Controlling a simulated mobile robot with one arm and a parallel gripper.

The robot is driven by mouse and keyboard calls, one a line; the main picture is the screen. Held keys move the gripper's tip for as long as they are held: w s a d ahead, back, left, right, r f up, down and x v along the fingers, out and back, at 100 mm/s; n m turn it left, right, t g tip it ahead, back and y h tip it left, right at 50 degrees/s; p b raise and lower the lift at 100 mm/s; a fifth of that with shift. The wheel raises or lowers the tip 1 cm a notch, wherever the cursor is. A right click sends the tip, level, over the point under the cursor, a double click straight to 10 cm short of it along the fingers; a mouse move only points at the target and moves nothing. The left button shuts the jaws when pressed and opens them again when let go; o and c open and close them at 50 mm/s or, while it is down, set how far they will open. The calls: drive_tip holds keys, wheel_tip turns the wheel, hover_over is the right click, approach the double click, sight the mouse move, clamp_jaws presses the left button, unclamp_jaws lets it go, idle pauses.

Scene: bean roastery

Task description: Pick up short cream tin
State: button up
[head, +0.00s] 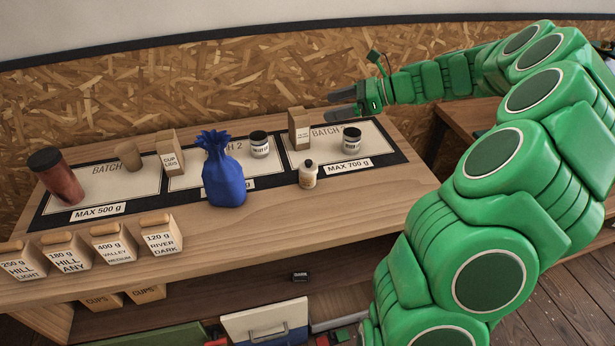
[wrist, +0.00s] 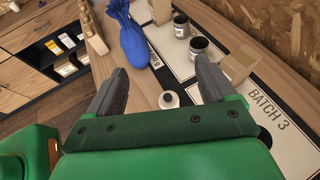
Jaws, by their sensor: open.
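Two short jars with dark lids and pale labels, one on Batch 2 (head: 259,145) and one on Batch 3 (head: 351,140), also stand upright. My gripper (head: 343,103) is open and empty, raised above the back of the bench. In the wrist view its two fingers (wrist: 161,76) are wide apart, touching nothing.
A blue tied bag (head: 224,175) stands left of the cream container. The bench's right front (head: 385,195) is clear.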

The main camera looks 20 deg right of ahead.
approach(307, 176)
drive_tip(key=w+f, duration=0.1)
drive_tip(key=w, duration=0.1)
drive_tip(key=w+a+f, duration=0.1)
drive_tip(key=w, duration=0.1)
drive_tip(key=shift+f, duration=0.35)
drive_tip(key=shift+a+f, duration=0.15)
drive_tip(key=shift+f, duration=0.05)
drive_tip(key=shift+s+x, duration=0.15)
drive_tip(key=shift+x, duration=1.75)
drive_tip(key=shift+s+x, duration=0.15)
drive_tip(key=shift+x, duration=1.7)
drive_tip(key=shift+f, duration=0.15)
